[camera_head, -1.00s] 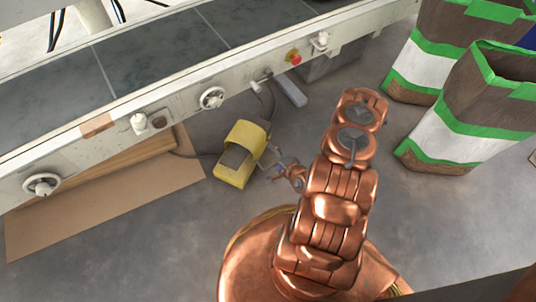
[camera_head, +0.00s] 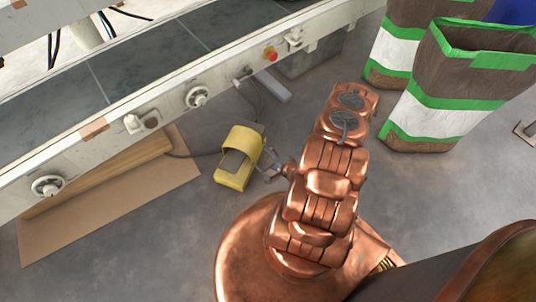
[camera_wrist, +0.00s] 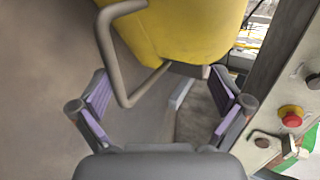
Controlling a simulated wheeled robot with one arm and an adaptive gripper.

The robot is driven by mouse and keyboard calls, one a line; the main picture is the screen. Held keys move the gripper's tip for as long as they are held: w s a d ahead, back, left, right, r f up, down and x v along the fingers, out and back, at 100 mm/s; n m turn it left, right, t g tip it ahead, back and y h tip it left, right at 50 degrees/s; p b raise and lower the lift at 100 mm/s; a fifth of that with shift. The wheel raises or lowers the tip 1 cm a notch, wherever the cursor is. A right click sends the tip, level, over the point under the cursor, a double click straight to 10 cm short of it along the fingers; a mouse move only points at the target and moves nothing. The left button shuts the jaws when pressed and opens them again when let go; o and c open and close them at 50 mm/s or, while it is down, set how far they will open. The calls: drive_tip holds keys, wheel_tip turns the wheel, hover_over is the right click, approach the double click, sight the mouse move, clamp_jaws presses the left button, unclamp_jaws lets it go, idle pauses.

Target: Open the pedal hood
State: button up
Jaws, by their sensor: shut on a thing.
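The yellow foot pedal (camera_head: 232,180) stands on the floor beside the machine. Its rounded yellow hood (camera_head: 243,140) arches over a grey opening; how far it is raised is hard to tell. The hood also fills the top of the wrist view (camera_wrist: 195,28). A bent grey handle (camera_wrist: 113,60) joins the hood and reaches down between my fingers. My gripper (camera_head: 272,173) is at the pedal's right side.
The conveyor frame (camera_head: 165,108) runs behind the pedal, with knobs and a red emergency button (camera_head: 270,54). A brown board (camera_head: 100,208) lies at the left. Brown bags with green bands (camera_head: 450,90) stand at the right. Floor around the pedal's front is clear.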

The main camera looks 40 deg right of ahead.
drive_tip(key=r, duration=0.2)
drive_tip(key=r+t+p, duration=0.1)
drive_tip(key=r, duration=0.1)
drive_tip(key=w+d+r+t, duration=0.1)
drive_tip(key=r, duration=0.1)
drive_tip(key=shift+r, duration=0.3)
drive_tip(key=shift+s+a+r+p, duration=0.15)
drive_tip(key=shift+s+p, duration=0.1)
drive_tip(key=shift+p, duration=0.2)
drive_tip(key=c, duration=0.6)
drive_tip(key=shift+s+a+f, duration=0.1)
drive_tip(key=shift+s+f, duration=0.25)
drive_tip(key=shift+s, duration=0.1)
drive_tip(key=shift+c, duration=0.4)
drive_tip(key=shift+s+a+f, duration=0.1)
drive_tip(key=shift+s+f, duration=0.1)
drive_tip(key=shift+f, duration=0.15)
